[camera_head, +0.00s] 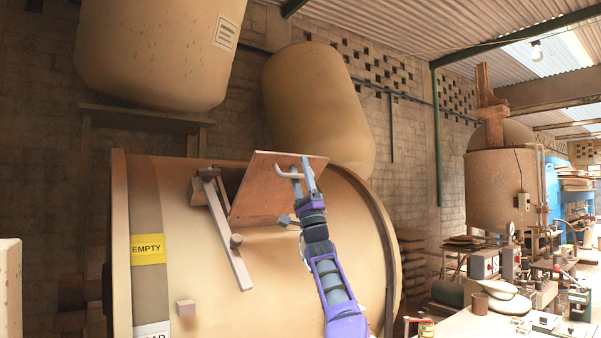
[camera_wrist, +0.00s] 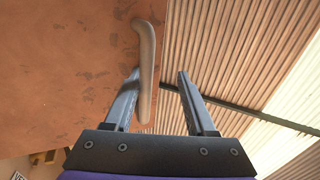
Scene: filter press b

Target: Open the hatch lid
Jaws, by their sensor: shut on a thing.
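The hatch lid (camera_head: 262,195) is a reddish-brown plate on top of the big tan drum. It is tilted up, with a dark gap at its left edge. Its pale bar handle (camera_head: 288,173) is on the face toward my arm. My gripper (camera_head: 304,172) reaches up from below and is shut on the handle. In the wrist view the lid (camera_wrist: 60,70) fills the left side, and the handle (camera_wrist: 147,65) runs between the fingers of my gripper (camera_wrist: 160,75), close to the left one.
The drum (camera_head: 200,275) carries a yellow EMPTY label (camera_head: 147,249). A pale lever bar (camera_head: 228,235) with a knob lies left of the lid. Tan tanks (camera_head: 160,50) hang behind and above. A cluttered bench (camera_head: 475,322) stands at the right.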

